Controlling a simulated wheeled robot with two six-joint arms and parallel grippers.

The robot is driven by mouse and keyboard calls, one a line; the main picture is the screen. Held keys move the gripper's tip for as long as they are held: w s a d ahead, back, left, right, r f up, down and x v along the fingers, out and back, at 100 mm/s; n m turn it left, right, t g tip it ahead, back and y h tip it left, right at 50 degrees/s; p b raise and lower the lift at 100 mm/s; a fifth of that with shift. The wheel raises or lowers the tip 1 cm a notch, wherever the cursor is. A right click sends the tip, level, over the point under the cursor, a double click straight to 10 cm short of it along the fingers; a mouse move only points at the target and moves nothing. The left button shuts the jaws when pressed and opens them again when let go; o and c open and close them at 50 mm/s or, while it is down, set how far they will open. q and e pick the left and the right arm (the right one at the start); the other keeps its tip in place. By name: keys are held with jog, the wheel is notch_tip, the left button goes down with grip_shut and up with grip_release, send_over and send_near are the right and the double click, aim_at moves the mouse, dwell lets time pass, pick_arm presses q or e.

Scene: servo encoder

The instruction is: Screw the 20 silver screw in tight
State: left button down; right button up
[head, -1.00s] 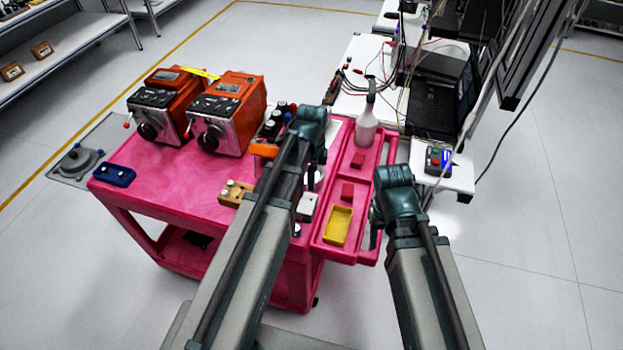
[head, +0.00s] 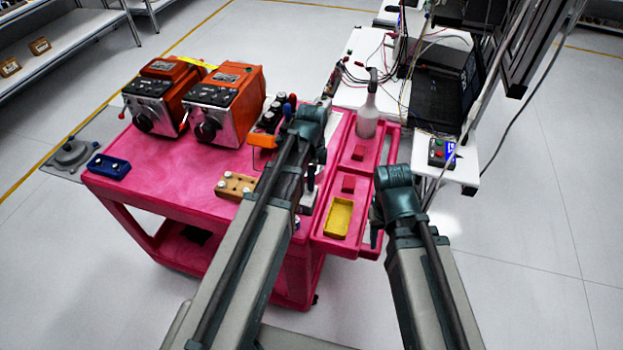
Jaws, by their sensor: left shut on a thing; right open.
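A tan block (head: 236,185) with small silver heads on it lies near the front edge of the pink cart, left of my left arm. A blue block (head: 110,167) with silver heads lies at the cart's left end. I cannot tell which is the 20 silver screw. My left gripper (head: 310,182) points down over the cart's right part, largely behind its own arm. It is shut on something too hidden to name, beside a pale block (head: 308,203). My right gripper (head: 376,233) is open by the cart's right edge; its fingers barely show and nothing is seen in it.
Two orange machines (head: 225,100) stand at the back of the pink cart (head: 165,180). An orange item and dark bottles are behind my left arm. The side tray holds a yellow bin (head: 339,217), red blocks and a spray bottle (head: 368,115). A wired bench stands behind.

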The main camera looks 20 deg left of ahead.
pick_arm(q)
jog(key=shift+f+b, duration=0.6)
jog(key=shift+f, duration=0.1)
jog(key=m, duration=0.4)
jog(key=shift+m, duration=0.4)
jog(key=c, duration=1.1)
grip_release()
jog(key=shift+m, duration=0.4)
jog(key=o, duration=0.5)
jog(key=shift+c, duration=0.6)
jog(key=shift+r, duration=0.1)
jog(key=shift+s+r+p, duration=0.1)
jog(key=shift+r+p, duration=1.1)
jog(key=shift+p, duration=0.1)
